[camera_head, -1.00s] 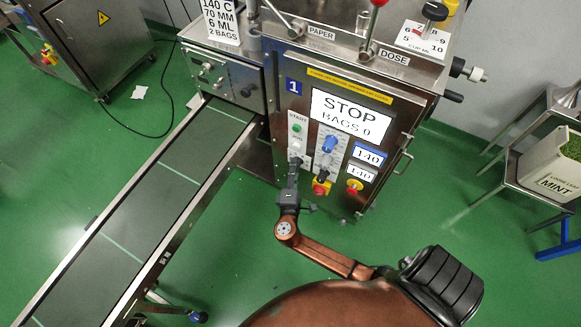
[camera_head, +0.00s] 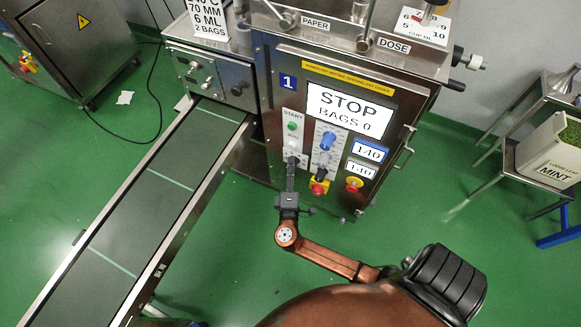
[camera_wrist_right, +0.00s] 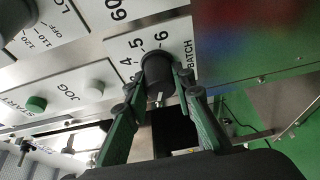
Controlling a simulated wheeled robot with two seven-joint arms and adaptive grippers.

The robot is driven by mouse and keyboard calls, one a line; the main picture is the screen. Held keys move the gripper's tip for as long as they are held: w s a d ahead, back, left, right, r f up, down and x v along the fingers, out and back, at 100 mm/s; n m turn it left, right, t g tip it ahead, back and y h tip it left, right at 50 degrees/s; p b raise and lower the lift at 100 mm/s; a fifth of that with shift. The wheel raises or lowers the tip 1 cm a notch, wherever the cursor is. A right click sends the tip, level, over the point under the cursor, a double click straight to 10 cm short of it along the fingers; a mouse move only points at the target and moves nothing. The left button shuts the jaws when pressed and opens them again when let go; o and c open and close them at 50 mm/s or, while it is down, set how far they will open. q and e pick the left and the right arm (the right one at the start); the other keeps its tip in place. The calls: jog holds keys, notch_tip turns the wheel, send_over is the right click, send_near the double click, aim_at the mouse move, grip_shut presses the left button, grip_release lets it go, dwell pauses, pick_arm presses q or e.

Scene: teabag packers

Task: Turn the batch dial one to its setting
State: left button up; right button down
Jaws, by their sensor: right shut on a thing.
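The batch dial (camera_wrist_right: 158,72) is a dark round knob on the white BATCH plate in the right wrist view, with the numbers 4, 5 and 6 on its far side. A small white mark shows at its near edge, but I cannot tell which number it points to. My right gripper (camera_wrist_right: 158,82) is shut on the dial, one green-and-black finger on each side. In the head view my right gripper (camera_head: 291,162) reaches up to the lower left of machine 1's front panel, hiding most of the dial. My left gripper is not in view.
Beside it are the START button (camera_head: 292,126), a blue knob (camera_head: 327,141) and red-and-yellow stop knobs (camera_head: 319,188). The display (camera_head: 348,113) reads STOP, BAGS 0. A sign (camera_head: 211,18) lists 70 MM, 6 ML, 2 BAGS. A conveyor (camera_head: 150,205) runs down left; open green floor lies right.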

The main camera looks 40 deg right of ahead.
jog(key=shift+a+f, duration=0.1)
jog(key=c, duration=1.7)
grip_release()
jog(key=shift+o, duration=0.2)
jog(key=shift+s, duration=0.1)
jog(key=v, duration=1.2)
